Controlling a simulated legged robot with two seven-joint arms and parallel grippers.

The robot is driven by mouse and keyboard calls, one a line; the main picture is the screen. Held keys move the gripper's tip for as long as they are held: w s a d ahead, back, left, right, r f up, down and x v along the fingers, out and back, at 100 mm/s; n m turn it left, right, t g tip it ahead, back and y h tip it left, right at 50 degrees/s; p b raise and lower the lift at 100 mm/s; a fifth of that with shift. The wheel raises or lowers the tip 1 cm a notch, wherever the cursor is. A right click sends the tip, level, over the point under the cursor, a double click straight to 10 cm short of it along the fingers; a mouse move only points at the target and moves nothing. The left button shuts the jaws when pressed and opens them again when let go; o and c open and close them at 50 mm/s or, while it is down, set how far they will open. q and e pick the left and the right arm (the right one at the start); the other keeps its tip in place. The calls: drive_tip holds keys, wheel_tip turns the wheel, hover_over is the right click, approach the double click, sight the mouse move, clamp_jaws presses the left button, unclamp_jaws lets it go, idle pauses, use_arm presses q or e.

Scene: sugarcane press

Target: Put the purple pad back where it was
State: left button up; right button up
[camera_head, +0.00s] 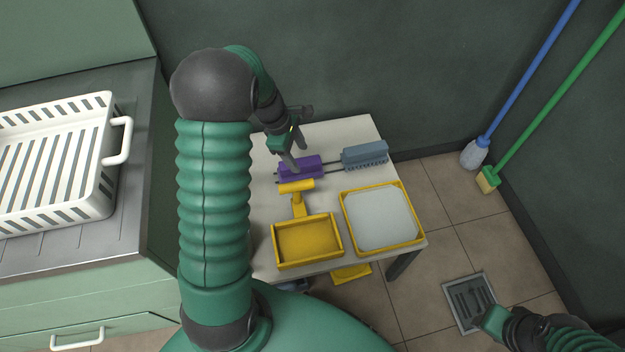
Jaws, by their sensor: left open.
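The purple pad (307,167) is a small block on the white table (349,134), at the left end of two thin dark rods. A blue-grey block (365,155) sits at the right end of the rods. My left gripper (294,158) points down at the purple pad, with its fingers at the pad's left part. The gripper is open; whether the fingers touch the pad is hard to tell. My right arm shows at the bottom right (490,322), low over the floor; its fingers are not clear.
A yellow tray (276,254) with a yellow spout piece (297,187) behind it stands at the table's front. A yellow-rimmed tray (346,212) with a pale inside is to its right. A white basket (112,180) sits on the left counter. A blue mop and green broom lean at right.

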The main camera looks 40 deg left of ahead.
use_arm(q)
drive_tip(key=s+d+r+m+y, duration=0.1)
drive_tip(key=s+d+m, duration=0.4)
drive_tip(key=d+m, duration=0.4)
drive_tip(key=s+d+r+m+y, duration=0.1)
drive_tip(key=s+d+m, duration=0.5)
drive_tip(key=d+m, duration=0.4)
drive_tip(key=m, duration=0.3)
drive_tip(key=shift+d+r+m, duration=0.25)
drive_tip(key=shift+m, duration=0.05)
